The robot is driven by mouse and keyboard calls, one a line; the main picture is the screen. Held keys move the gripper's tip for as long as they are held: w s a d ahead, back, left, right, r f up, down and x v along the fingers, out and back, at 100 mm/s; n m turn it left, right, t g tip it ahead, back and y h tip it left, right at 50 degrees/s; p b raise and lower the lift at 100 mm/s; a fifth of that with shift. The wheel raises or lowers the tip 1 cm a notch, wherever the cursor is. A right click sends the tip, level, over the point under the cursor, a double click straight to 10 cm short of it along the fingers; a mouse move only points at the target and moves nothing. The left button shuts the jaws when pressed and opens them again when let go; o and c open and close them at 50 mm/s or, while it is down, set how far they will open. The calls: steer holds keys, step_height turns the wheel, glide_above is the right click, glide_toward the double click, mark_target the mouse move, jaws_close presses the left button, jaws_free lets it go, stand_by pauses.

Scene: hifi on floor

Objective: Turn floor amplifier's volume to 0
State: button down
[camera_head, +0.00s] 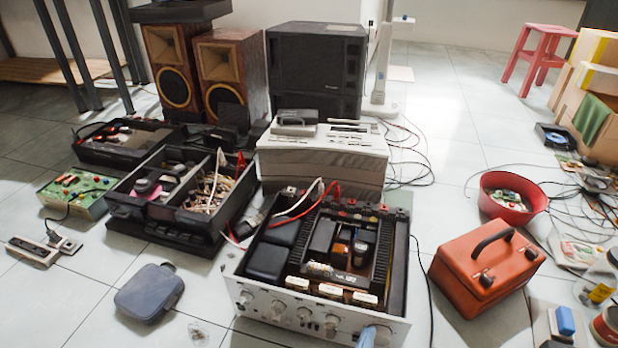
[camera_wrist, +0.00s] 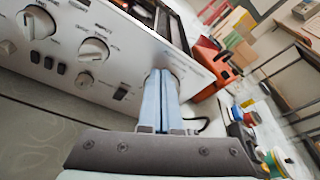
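The floor amplifier (camera_head: 265,298) is an open-topped unit with a silver front panel, its inner parts exposed. In the head view only a bit of my gripper (camera_head: 375,335) shows, at the panel's lower right. The knob's pointer is hidden.
A dark flat case (camera_head: 149,292) lies to the left. Cables run along the right.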

steer(key=shift+a+f, duration=0.3)
steer(key=shift+f, duration=0.15)
steer(key=shift+w+r, duration=0.1)
stand_by(0.4)
steer(key=shift+a+r, duration=0.2)
steer(key=shift+a, duration=0.05)
steer(key=v, duration=0.3)
steer(key=f+v, duration=0.1)
steer(key=v, duration=0.1)
steer(key=shift+s+p, duration=0.3)
steer(key=shift+s, duration=0.25)
steer(key=shift+a, duration=0.1)
